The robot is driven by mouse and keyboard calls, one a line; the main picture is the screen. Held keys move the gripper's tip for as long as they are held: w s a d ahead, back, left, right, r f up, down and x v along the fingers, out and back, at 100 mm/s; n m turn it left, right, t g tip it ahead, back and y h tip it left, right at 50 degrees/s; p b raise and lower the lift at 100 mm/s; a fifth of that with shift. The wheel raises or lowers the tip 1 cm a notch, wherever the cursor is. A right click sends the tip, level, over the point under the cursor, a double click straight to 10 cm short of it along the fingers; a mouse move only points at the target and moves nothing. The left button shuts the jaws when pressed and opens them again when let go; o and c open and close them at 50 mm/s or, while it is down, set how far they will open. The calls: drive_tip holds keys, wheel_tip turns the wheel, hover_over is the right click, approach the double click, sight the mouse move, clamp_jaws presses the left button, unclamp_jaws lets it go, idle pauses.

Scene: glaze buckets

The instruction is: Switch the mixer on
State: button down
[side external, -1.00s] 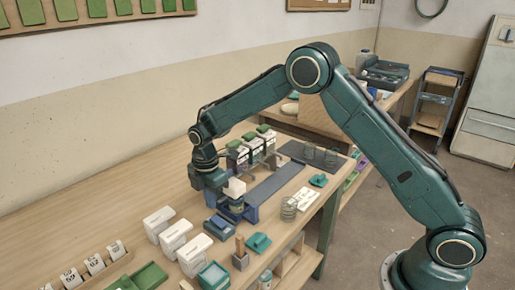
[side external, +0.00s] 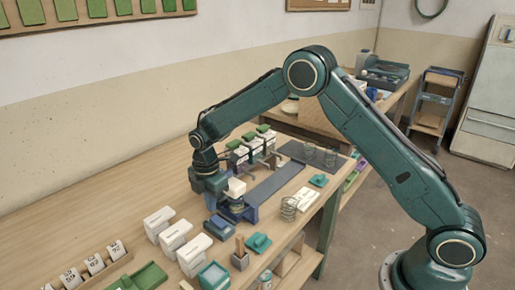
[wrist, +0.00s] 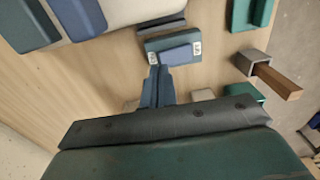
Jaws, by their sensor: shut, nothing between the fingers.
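The mixer (side external: 236,187) has a white head on a blue stand, beside my gripper in the side view. Part of a white and blue body, probably the mixer, shows at the top left of the wrist view. A dark blue switch box (side external: 222,228) sits on the bench just in front. In the wrist view the switch box (wrist: 172,47) has a blue rocker between two small white labels; I cannot read them or tell its tilt. My gripper (wrist: 156,68) is shut and empty, fingertips at the box's near edge by the left label. I cannot tell whether they touch.
White boxes (side external: 175,237) stand in a row left of the switch box. A holder with a wooden handle (side external: 240,250) and a teal block (side external: 257,243) are close to its right. Glass jars (side external: 289,208) stand near the bench edge. Bare wood lies behind my gripper.

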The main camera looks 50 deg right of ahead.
drive_tip(key=shift+f, duration=1.45)
idle(0.6)
drive_tip(key=shift+r, duration=3.5)
